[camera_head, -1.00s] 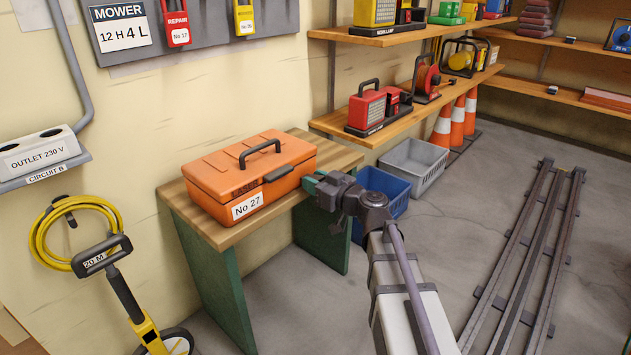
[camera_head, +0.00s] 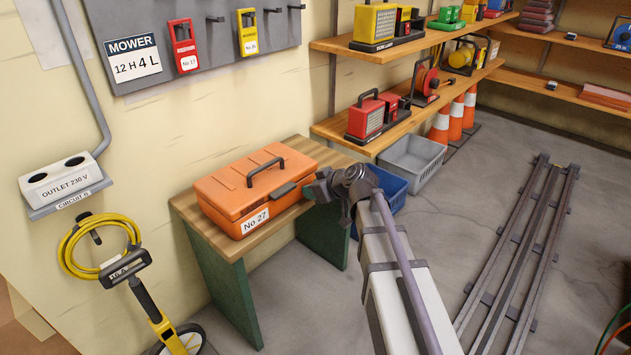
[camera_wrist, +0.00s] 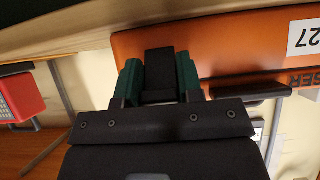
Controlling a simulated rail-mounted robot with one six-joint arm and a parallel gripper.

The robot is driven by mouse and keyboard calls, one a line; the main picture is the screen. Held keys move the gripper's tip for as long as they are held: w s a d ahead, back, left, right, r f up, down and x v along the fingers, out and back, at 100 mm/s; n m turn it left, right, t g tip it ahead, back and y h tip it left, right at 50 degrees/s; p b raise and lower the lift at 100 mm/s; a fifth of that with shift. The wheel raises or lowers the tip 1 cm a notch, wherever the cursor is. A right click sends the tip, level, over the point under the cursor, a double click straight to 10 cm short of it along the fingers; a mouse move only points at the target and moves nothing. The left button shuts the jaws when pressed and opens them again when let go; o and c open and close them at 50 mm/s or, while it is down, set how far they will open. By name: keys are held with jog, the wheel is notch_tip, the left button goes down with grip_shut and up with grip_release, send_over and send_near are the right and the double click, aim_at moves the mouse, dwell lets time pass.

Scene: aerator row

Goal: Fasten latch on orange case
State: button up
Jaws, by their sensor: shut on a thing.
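The orange case (camera_head: 250,190), labelled No 27, stands on a small wooden-topped bench with its lid down and its dark carry handle (camera_head: 266,165) on top. A dark bar (camera_head: 285,188) sits on its front near the right end; it also shows in the wrist view (camera_wrist: 250,91). My gripper (camera_head: 312,190) is at the front right corner of the case. In the wrist view its green fingers (camera_wrist: 158,82) are closed on either side of a black piece, apparently the latch (camera_wrist: 160,70), against the orange front. The latch's seat is hidden by the gripper.
The bench (camera_head: 187,208) has green legs and a narrow bare strip around the case. A blue crate (camera_head: 390,188) and a grey crate (camera_head: 412,163) stand behind my arm. A yellow measuring wheel (camera_head: 165,325) stands at left. Rails (camera_head: 520,250) run along the floor at right.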

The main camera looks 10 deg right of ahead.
jog(key=shift+w+r+g+p, duration=0.1)
jog(key=shift+g+p, duration=0.2)
jog(key=o, duration=0.9)
jog(key=shift+o, duration=0.2)
jog(key=p+v, duration=0.6)
jog(key=v, duration=0.4)
jog(key=shift+s+r+p, duration=0.3)
jog(key=shift+r, duration=0.05)
